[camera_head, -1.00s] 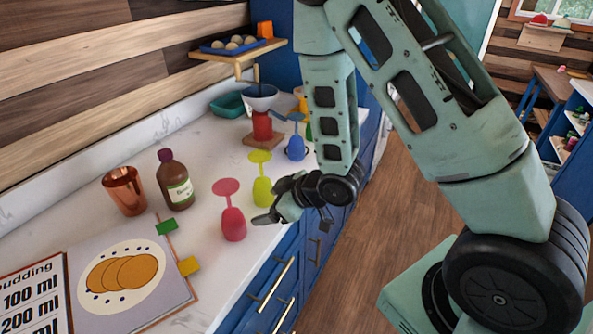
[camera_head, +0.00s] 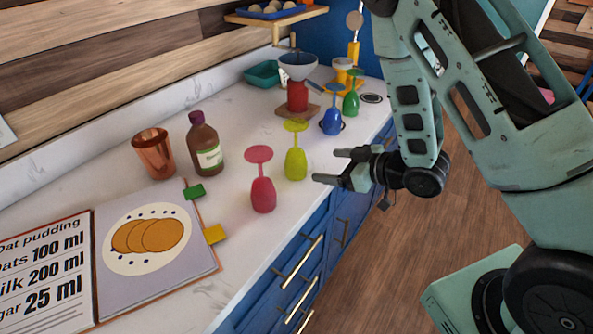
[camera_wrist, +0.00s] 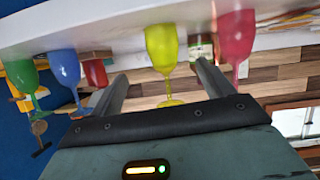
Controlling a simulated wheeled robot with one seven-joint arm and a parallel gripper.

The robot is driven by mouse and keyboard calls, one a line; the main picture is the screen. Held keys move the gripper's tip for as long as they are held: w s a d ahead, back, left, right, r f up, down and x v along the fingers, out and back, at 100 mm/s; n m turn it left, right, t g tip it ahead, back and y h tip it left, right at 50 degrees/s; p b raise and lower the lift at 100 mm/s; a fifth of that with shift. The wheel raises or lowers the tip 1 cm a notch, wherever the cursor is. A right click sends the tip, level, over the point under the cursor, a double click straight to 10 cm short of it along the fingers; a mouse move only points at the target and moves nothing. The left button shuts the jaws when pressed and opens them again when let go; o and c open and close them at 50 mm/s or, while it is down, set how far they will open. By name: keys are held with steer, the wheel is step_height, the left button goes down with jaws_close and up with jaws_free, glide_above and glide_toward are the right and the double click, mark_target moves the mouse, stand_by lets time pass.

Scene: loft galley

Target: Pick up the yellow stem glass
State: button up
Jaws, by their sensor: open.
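The yellow stem glass (camera_head: 296,164) stands upside down on the counter, its bowl low and its round foot on top. My gripper (camera_head: 326,166) is open and empty, just right of the glass near the counter's front edge, with its fingers pointing toward it. In the wrist view, which shows the scene inverted, the yellow glass (camera_wrist: 161,47) appears between and beyond the two spread fingers. I see no contact.
A red stem glass (camera_head: 263,194) stands nearer in front, and blue (camera_head: 331,122) and green (camera_head: 351,104) ones stand farther back. A brown bottle (camera_head: 205,146), a copper cup (camera_head: 154,154) and an open recipe book (camera_head: 158,290) lie to the left. A red stand with a bowl (camera_head: 298,66) is behind.

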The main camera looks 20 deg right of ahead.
mark_target(306, 163)
steer(key=shift+b+x, duration=1.1)
steer(key=shift+b, duration=1.1)
steer(key=b, duration=0.3)
steer(key=shift+w+a+f+b, duration=0.2)
steer(key=shift+w+f+b, duration=0.05)
steer(key=shift+f+b, duration=0.15)
steer(key=shift+b, duration=0.4)
steer(key=shift+w+a+r, duration=0.1)
steer(key=shift+w+a, duration=0.1)
steer(key=shift+w, duration=0.05)
steer(key=x, duration=0.3)
steer(key=shift+w+a+p, duration=0.1)
steer(key=shift+w+p, duration=0.1)
steer(key=shift+p, duration=0.15)
steer(key=shift+f+p+x, duration=0.15)
steer(key=shift+p+x, duration=0.15)
steer(key=shift+x, duration=1.25)
steer(key=shift+f+p+x, duration=0.15)
steer(key=shift+p+x, duration=0.1)
steer(key=shift+x, duration=1.3)
steer(key=shift+s, duration=0.25)
steer(key=c, duration=1.1)
